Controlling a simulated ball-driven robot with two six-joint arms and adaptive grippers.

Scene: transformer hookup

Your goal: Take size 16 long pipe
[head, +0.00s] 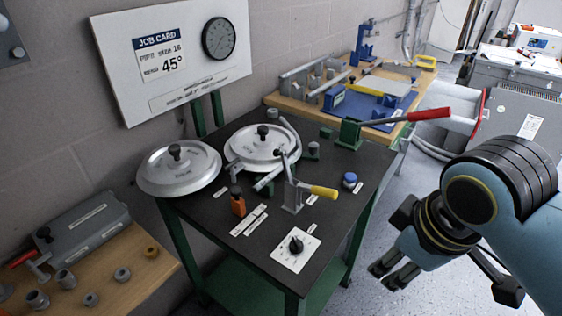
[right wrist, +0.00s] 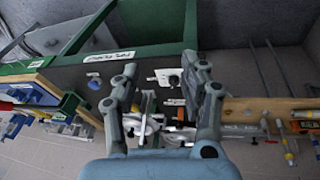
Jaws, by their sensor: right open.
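Several grey pipes (head: 331,83) lie and stand at the left end of the far wooden workbench, long ones among short ones. Their size marks are too small to read, so I cannot tell which is the size 16 long pipe. The job card (head: 160,53) on the wall board reads pipe size 16 and 45°. My right gripper (head: 389,277) is open and empty, over the floor to the right of the dark bending table and well apart from the pipes. Its two spread fingers also show in the right wrist view (right wrist: 160,80). My left gripper is not in view.
The green-legged table (head: 335,190) carries two round dies (head: 180,168), a yellow-handled lever (head: 323,192), a red-handled lever (head: 428,114) and a dial plate (head: 296,248). A wooden bench (head: 128,262) with fittings stands front left. A grey cabinet (head: 520,125) stands right.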

